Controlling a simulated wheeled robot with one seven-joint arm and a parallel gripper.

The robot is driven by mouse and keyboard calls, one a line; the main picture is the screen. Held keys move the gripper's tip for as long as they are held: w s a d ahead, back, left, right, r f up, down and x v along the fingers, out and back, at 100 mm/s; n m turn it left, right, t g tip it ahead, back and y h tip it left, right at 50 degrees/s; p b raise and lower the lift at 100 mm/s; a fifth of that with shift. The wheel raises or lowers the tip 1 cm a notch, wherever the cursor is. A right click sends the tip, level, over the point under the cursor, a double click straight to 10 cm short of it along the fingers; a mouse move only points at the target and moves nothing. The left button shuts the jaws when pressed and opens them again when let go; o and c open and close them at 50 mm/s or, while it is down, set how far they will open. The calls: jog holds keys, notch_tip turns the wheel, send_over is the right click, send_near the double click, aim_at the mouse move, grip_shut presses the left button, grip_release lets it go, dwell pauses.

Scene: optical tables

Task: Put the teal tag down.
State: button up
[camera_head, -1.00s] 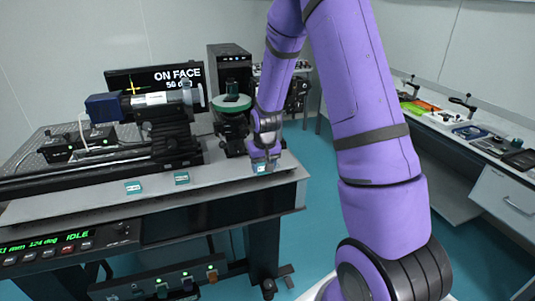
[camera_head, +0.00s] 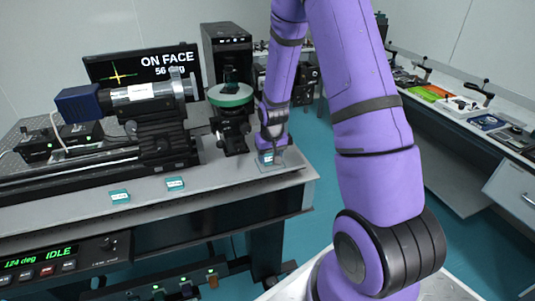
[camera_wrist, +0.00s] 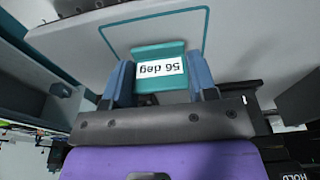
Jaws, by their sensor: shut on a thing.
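My gripper (camera_head: 268,160) is shut on the teal tag (camera_head: 266,156) at the right end of the near optical table (camera_head: 225,180). In the wrist view the teal tag (camera_wrist: 160,72) sits between the two blue fingers, with a white label reading "56 deg" upside down. A teal outlined rectangle (camera_wrist: 207,22) on the light surface shows around and beyond the tag. I cannot tell whether the tag touches the surface. Two other teal tags (camera_head: 120,196) (camera_head: 175,183) with white labels lie on the table to the left.
A round green-topped mount (camera_head: 230,97) stands behind and left of my gripper. A long black rail with a cylinder instrument (camera_head: 140,92) fills the back left. The monitor (camera_head: 140,72) reads "ON FACE 56 deg". A side bench (camera_head: 470,110) with tools lies right, across the floor.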

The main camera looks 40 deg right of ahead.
jog(key=shift+f, duration=0.1)
jog(key=o, duration=0.9)
jog(key=s+a+r+t, duration=0.1)
jog(key=s+a+r, duration=0.1)
jog(key=r, duration=0.8)
jog(key=s+a+r, duration=0.2)
jog(key=s+r, duration=0.1)
jog(key=r, duration=0.8)
jog(key=s+a+r+n+t, duration=0.1)
jog(key=s+a+r, duration=0.3)
jog(key=s+r, duration=0.3)
jog(key=s+a+r+n+t, duration=0.1)
jog(key=s+a+r, duration=0.4)
jog(key=s, duration=0.9)
notch_tip(320, 180, up, 3)
jog(key=shift+s+n+t, duration=0.3)
jog(key=shift+n, duration=0.3)
jog(key=shift+a, duration=0.1)
